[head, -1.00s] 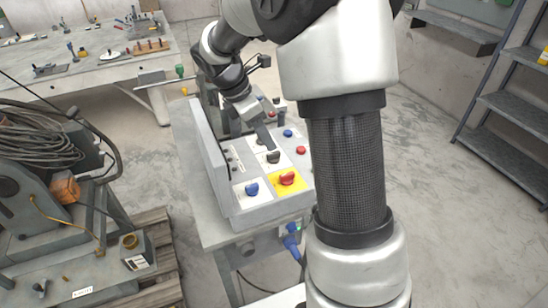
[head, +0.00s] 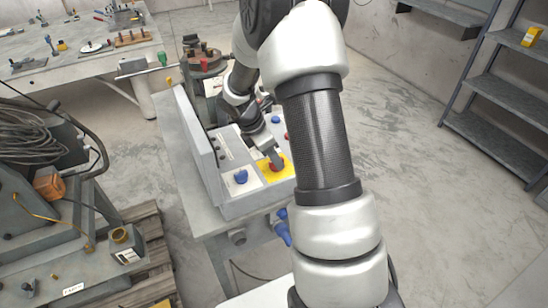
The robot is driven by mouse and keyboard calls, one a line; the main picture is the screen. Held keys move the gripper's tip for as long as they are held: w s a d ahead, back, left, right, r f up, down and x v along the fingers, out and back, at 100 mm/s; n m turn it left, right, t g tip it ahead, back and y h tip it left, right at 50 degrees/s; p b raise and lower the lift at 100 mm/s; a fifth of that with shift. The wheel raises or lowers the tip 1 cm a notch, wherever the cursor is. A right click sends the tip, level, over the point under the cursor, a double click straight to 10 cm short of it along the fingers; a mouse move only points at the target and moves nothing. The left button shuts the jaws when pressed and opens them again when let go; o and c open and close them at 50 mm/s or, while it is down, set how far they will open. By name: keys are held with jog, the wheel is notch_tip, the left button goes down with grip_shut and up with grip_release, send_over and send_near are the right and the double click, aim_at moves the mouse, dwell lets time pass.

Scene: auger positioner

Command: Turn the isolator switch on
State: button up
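The red rotary switch (head: 277,167) sits on a yellow plate (head: 286,172) at the front right of the grey control box (head: 244,207). It looks like the isolator switch. My gripper (head: 273,160) points down at it from behind, with the fingertips at or touching the knob. The fingers hide much of the knob, so I cannot see which way its handle points or whether it is gripped.
A blue knob (head: 241,177) on a white plate is just left of the yellow plate. A blue plug (head: 282,230) sticks out below the box front. Cable-draped machinery (head: 35,150) stands at left, shelves (head: 500,110) at right. The floor at right is clear.

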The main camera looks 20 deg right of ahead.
jog(key=shift+f, duration=0.1)
grip_shut()
jog(key=shift+m, duration=0.4)
jog(key=shift+w+m+g+p, duration=0.15)
jog(key=shift+m+g+p, duration=0.4)
jog(key=shift+m, duration=0.55)
jog(key=m, duration=0.1)
jog(key=m+g, duration=0.1)
jog(key=m, duration=0.1)
jog(key=shift+w+d+m+g+p, duration=0.1)
jog(key=shift+m+g+p, duration=0.15)
jog(key=shift+m+p, duration=0.05)
jog(key=m+y, duration=0.1)
jog(key=m, duration=0.1)
jog(key=m+g+y, duration=0.1)
jog(key=m, duration=0.2)
jog(key=shift+w+d, duration=0.1)
jog(key=shift+d, duration=0.05)
jog(key=m+y, duration=0.1)
jog(key=m, duration=0.2)
jog(key=m+g+y, duration=0.1)
jog(key=m, duration=0.2)
jog(key=shift+d, duration=0.15)
jog(key=shift+w+m, duration=0.1)
jog(key=shift+m, duration=0.2)
